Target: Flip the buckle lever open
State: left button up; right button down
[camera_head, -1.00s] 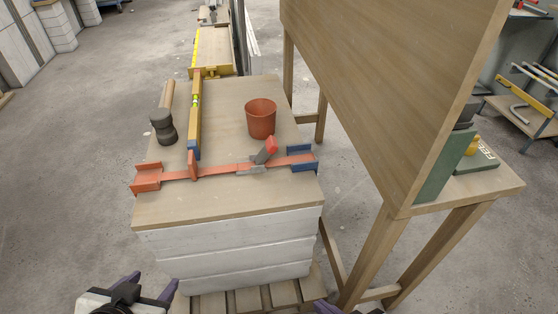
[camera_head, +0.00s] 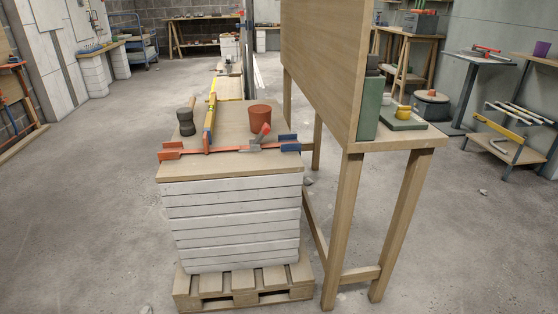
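The buckle (camera_head: 254,147) is a grey metal piece on an orange strap (camera_head: 229,150) that runs across the front of the wooden board on the stacked white slabs. Its lever (camera_head: 263,133) has a red tip and slants up to the right from the buckle. The strap passes between an orange corner bracket (camera_head: 171,151) at the left and a blue corner bracket (camera_head: 290,144) at the right. Neither of my grippers is in view, and nothing touches the lever.
A terracotta pot (camera_head: 260,118) stands just behind the buckle. A yellow level (camera_head: 211,116) and a dark-headed mallet (camera_head: 186,121) lie to the left. A tall wooden panel (camera_head: 325,60) on a bench stands close on the right.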

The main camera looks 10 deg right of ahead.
aim_at(266, 128)
jog(key=u, duration=1.3)
jog(key=i, duration=1.15)
jog(key=z, duration=0.7)
jog(key=i, duration=0.65)
jog(key=z, duration=0.75)
